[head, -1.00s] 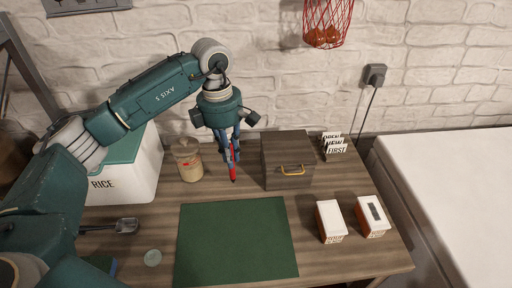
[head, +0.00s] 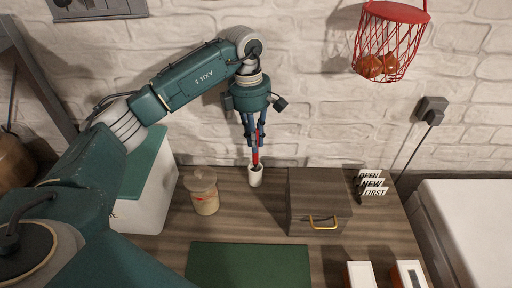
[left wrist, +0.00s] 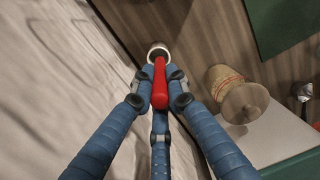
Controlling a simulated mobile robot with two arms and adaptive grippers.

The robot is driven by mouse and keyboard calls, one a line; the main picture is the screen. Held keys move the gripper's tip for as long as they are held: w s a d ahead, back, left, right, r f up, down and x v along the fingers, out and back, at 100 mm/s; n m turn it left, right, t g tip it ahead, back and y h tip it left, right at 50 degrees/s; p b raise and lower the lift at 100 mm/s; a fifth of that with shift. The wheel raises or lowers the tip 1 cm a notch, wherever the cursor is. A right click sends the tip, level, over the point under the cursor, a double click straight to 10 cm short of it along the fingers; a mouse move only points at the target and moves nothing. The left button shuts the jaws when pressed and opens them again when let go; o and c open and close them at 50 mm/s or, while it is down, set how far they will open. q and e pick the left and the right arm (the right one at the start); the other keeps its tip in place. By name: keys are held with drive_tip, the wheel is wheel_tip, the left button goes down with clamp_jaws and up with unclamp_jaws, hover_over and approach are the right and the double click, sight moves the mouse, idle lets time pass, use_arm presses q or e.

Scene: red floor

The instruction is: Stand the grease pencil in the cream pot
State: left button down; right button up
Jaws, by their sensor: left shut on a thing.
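The cream pot (head: 255,178) stands upright at the back of the table, near the brick wall. Its rim also shows in the left wrist view (left wrist: 159,47). My left gripper (head: 256,146) is above the pot, fingers pointing down, shut on the red grease pencil (head: 255,159). The pencil is roughly upright, and its lower end is at the pot's dark mouth; I cannot tell how deep it reaches. In the left wrist view the pencil (left wrist: 160,88) lies between the blue fingers and overlaps the pot's opening. My right gripper is not in view.
A lidded jar (head: 204,193) stands left of the pot, with the white rice bin (head: 148,205) beyond it. A brown box with a gold handle (head: 318,205) is close on the right. A green mat (head: 248,266) lies in front. A red wire basket (head: 392,45) hangs at upper right.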

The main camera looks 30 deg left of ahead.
sight(255, 156)
use_arm(q)
drive_tip(key=shift+w+a+f+b, duration=0.1)
drive_tip(key=shift+w+f+b, duration=0.15)
drive_tip(key=shift+f+b, duration=0.5)
drive_tip(key=shift+f, duration=0.4)
drive_tip(key=shift+s+d, duration=0.2)
drive_tip(key=shift+s, duration=0.2)
wheel_tip(255, 156, down, 4)
drive_tip(key=b, duration=0.3)
drive_tip(key=shift+w+f, duration=0.15)
drive_tip(key=shift+f, duration=0.1)
drive_tip(key=shift+w+a+f+b, duration=0.1)
drive_tip(key=shift+f+b, duration=0.15)
drive_tip(key=shift+b, duration=0.05)
drive_tip(key=shift+r, duration=0.15)
